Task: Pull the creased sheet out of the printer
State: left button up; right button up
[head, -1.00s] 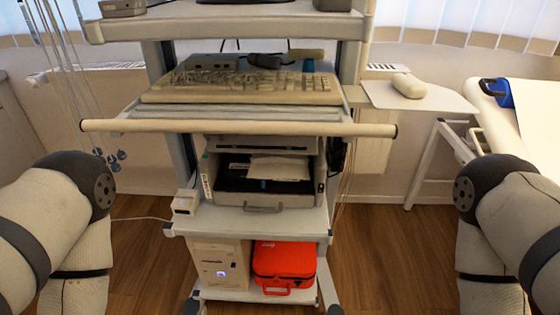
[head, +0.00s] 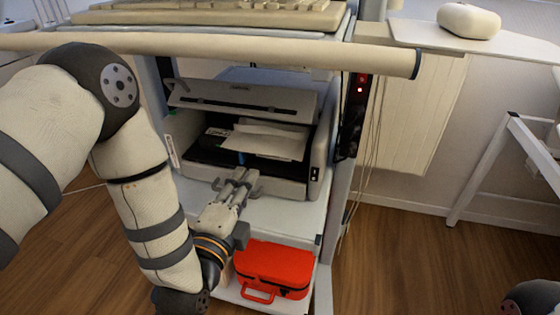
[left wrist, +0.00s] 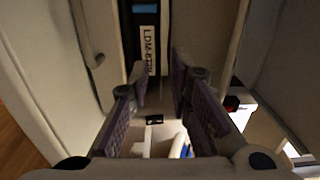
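The printer (head: 290,187) stands on a shelf of the cart, with its upper flap (head: 245,97) tilted open. The creased white sheet (head: 268,140) lies in the printer's dark opening, bent and partly overlapping. My left gripper (head: 238,182) is in front of the printer's lower front edge, below the sheet and apart from it. In the left wrist view its two fingers (left wrist: 157,75) are spread with nothing between them. A dark strip with a printed label (left wrist: 147,50) shows beyond the fingertips. I cannot make out the sheet clearly there. My right gripper is out of view.
A long rail (head: 220,48) crosses above the printer. A red case (head: 275,268) sits on the shelf below. Cables and a power strip (head: 354,115) hang at the printer's right. A side shelf (head: 430,35) holds a white rounded object (head: 468,21).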

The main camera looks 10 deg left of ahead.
pick_arm(q)
jog(key=w+b, duration=0.3)
jog(key=w, duration=0.6)
jog(key=shift+r, duration=0.1)
jog(key=shift+w, duration=0.3)
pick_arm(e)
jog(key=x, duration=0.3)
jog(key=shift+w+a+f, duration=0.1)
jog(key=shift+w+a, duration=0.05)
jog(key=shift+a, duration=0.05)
pick_arm(q)
jog(key=shift+c, duration=0.5)
grip_shut()
